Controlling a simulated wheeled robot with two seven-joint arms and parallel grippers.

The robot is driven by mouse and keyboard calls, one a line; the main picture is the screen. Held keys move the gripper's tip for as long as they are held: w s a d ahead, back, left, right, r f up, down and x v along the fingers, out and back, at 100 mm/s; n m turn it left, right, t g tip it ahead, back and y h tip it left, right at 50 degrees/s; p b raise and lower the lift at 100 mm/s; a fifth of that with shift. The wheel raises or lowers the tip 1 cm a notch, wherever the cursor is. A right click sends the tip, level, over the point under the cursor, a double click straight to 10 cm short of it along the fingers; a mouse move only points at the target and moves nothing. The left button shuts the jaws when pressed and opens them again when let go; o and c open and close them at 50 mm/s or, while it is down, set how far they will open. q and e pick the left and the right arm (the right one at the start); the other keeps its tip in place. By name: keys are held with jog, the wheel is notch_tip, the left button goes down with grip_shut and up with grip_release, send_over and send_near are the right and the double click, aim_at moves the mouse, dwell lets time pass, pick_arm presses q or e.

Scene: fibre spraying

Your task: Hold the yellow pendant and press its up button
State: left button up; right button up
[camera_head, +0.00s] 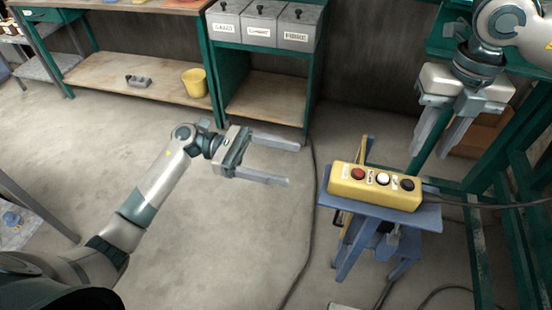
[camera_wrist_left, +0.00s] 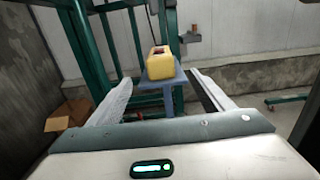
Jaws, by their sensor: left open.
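The yellow pendant (camera_head: 347,187) lies on a small blue stand (camera_head: 430,213) right of centre in the head view. Its top has a red button (camera_head: 358,174), a white button (camera_head: 383,179) and a black button (camera_head: 407,185); the small labels are too small to read. My left gripper (camera_head: 294,164) is open and empty, left of the pendant and apart from it, fingers pointing toward it. The left wrist view shows the pendant (camera_wrist_left: 159,66) ahead, between the finger lines. My right gripper (camera_head: 427,154) hangs above and right of the pendant, fingers down, apart and empty.
A green frame (camera_head: 480,250) stands at the right. A bench (camera_head: 140,75) with a yellow bucket (camera_head: 194,83) and a cabinet with grey bins (camera_head: 262,22) stand at the back. Dark cables (camera_head: 308,215) lie on the floor.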

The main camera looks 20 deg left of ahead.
aim_at(351, 177)
pick_arm(q)
jog(key=d, duration=1.6)
jog(key=shift+d, duration=0.15)
jog(key=c, duration=1.3)
jog(key=shift+c, duration=0.6)
pick_arm(e)
grip_shut()
